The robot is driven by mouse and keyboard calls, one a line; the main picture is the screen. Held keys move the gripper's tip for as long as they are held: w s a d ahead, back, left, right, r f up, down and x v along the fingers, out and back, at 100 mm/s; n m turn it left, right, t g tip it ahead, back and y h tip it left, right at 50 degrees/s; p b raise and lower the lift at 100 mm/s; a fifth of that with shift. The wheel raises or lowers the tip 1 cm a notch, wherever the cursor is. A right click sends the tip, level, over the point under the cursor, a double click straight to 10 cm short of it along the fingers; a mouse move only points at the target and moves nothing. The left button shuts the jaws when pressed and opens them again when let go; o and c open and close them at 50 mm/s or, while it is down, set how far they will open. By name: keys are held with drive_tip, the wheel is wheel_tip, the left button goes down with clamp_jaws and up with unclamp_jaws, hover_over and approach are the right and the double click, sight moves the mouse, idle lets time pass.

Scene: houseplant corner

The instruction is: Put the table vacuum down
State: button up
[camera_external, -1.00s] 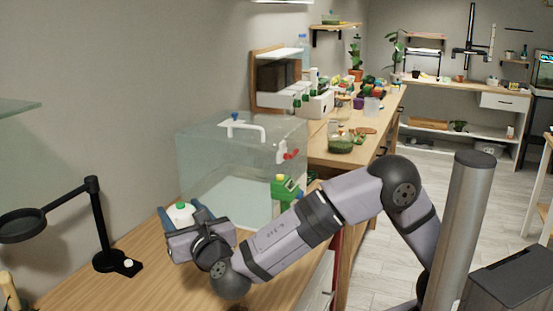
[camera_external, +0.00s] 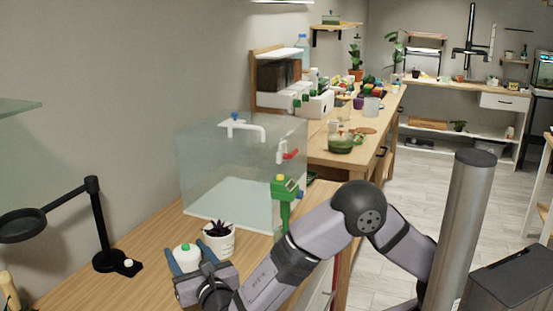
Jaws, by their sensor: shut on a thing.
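The table vacuum (camera_external: 187,259) looks like a small rounded white body with a green spot on top. It sits between the blue fingers of my gripper (camera_external: 188,262), which is shut on it. My gripper hides its lower part, so I cannot tell whether it touches the wooden tabletop (camera_external: 120,285). It is over the front part of the table, left of a white pot.
The white pot (camera_external: 219,244) with a dark plant stands close to the right of my gripper. A glass tank (camera_external: 235,165) stands behind, with a green and yellow device (camera_external: 285,188) at its corner.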

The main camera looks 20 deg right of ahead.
sight(189, 266)
drive_tip(key=shift+f, duration=1.85)
drive_tip(key=shift+f, duration=0.2)
drive_tip(key=o, duration=1.2)
drive_tip(key=shift+r, duration=0.2)
drive_tip(key=s, duration=0.4)
drive_tip(key=s+d+b, duration=0.1)
drive_tip(key=s, duration=0.3)
drive_tip(key=s+d, duration=0.1)
drive_tip(key=s, duration=0.3)
